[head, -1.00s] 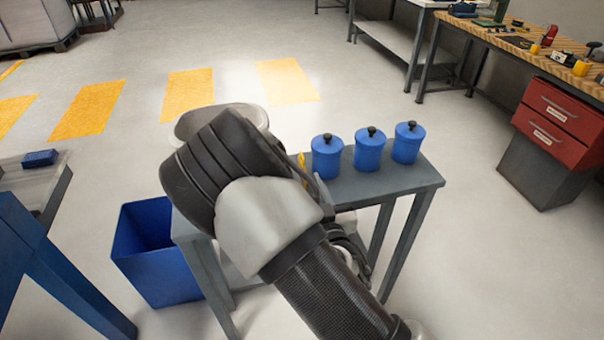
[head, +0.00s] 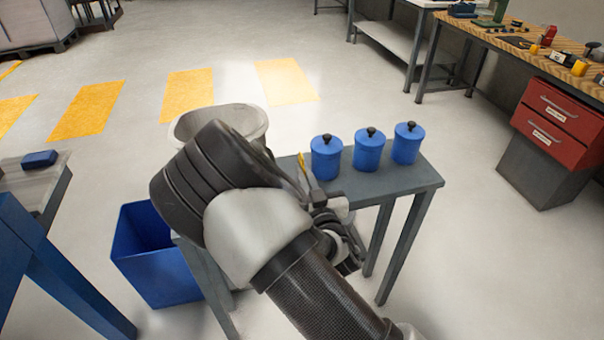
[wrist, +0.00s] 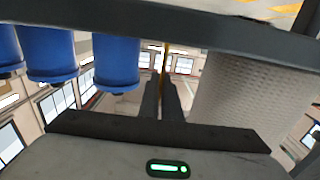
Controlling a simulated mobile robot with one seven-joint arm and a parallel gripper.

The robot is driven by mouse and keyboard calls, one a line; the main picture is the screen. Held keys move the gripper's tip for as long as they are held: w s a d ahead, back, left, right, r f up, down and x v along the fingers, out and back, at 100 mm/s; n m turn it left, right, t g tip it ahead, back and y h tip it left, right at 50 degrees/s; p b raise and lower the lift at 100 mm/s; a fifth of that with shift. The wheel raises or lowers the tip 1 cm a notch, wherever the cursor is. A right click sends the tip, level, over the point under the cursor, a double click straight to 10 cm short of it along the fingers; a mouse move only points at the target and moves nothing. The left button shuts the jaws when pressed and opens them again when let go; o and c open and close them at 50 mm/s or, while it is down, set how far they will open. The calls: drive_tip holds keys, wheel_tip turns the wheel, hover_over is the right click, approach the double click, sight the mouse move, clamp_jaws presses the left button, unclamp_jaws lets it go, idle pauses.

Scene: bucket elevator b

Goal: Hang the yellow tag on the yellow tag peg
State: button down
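My gripper (head: 309,180) is over the grey table in the head view, left of the blue jars and partly hidden by my own arm. Its fingers are close together with the thin yellow tag (head: 302,164) at their tips. In the wrist view the two dark fingers (wrist: 162,82) point away from the camera, and the yellow tag (wrist: 166,58) shows as a narrow strip between their tips. It appears edge-on, so its face and hole cannot be seen. I cannot make out the yellow tag peg in either view.
Three blue lidded jars (head: 368,150) stand on the grey table (head: 390,181). A pale round container (head: 240,117) is behind my arm. A blue bin (head: 150,262) stands on the floor at left. A workbench and red drawers (head: 563,120) are at far right.

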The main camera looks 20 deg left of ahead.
wheel_tip(320, 180, up, 10)
drive_tip(key=shift+p, duration=0.9)
